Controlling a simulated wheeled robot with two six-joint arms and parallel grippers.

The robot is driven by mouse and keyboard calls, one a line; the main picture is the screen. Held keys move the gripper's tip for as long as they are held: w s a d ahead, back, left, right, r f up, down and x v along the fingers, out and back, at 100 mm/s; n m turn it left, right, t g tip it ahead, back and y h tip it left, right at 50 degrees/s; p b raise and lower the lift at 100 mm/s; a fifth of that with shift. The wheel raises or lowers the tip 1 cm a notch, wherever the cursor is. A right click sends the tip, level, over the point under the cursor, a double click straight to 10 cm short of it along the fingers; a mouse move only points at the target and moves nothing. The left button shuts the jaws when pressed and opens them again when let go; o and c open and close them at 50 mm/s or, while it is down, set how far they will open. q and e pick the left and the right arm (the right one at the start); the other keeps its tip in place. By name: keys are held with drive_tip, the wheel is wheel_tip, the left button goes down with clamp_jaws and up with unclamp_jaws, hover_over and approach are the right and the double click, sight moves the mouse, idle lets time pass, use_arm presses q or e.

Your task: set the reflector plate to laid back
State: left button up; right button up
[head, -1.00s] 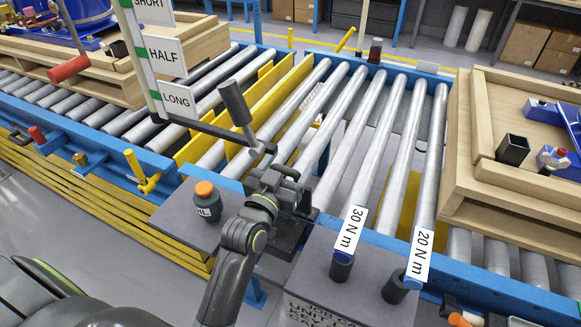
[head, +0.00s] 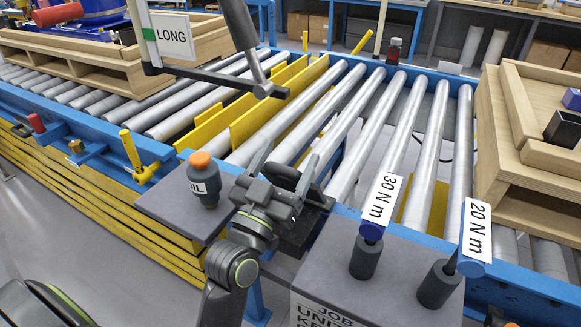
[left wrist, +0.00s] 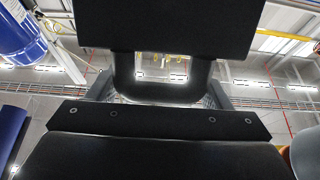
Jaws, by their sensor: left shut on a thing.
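My left gripper (head: 282,168) is above the grey bench beside the conveyor, its two fingers pointing away from me. It is shut on a dark piece (head: 283,177), which looks like the reflector plate. In the left wrist view a broad black plate (left wrist: 165,25) fills the top, with the fingers (left wrist: 160,92) on either side of its narrower lower part. The plate's tilt is hard to tell, as the gripper hides most of it. My right gripper is not in view.
An orange-capped bottle (head: 203,180) is left of the gripper. Two torque tools marked 30 N m (head: 365,258) and 20 N m (head: 440,283) are at right. Rollers (head: 400,130) lie behind.

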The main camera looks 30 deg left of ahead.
use_arm(q)
drive_tip(key=shift+s+f+t+b, duration=0.2)
drive_tip(key=shift+s+t+b, duration=0.15)
drive_tip(key=shift+b, duration=0.3)
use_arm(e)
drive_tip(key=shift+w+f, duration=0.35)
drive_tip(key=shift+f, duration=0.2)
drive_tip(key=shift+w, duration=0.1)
use_arm(q)
drive_tip(key=shift+r, duration=0.1)
drive_tip(key=o, duration=1.4)
drive_tip(key=shift+s, duration=0.2)
drive_tip(key=shift+w+r, duration=0.1)
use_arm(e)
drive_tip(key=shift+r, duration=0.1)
use_arm(q)
drive_tip(key=shift+r, duration=0.35)
wheel_tip(320, 180, up, 8)
drive_tip(key=p, duration=0.5)
drive_tip(key=shift+r, duration=0.55)
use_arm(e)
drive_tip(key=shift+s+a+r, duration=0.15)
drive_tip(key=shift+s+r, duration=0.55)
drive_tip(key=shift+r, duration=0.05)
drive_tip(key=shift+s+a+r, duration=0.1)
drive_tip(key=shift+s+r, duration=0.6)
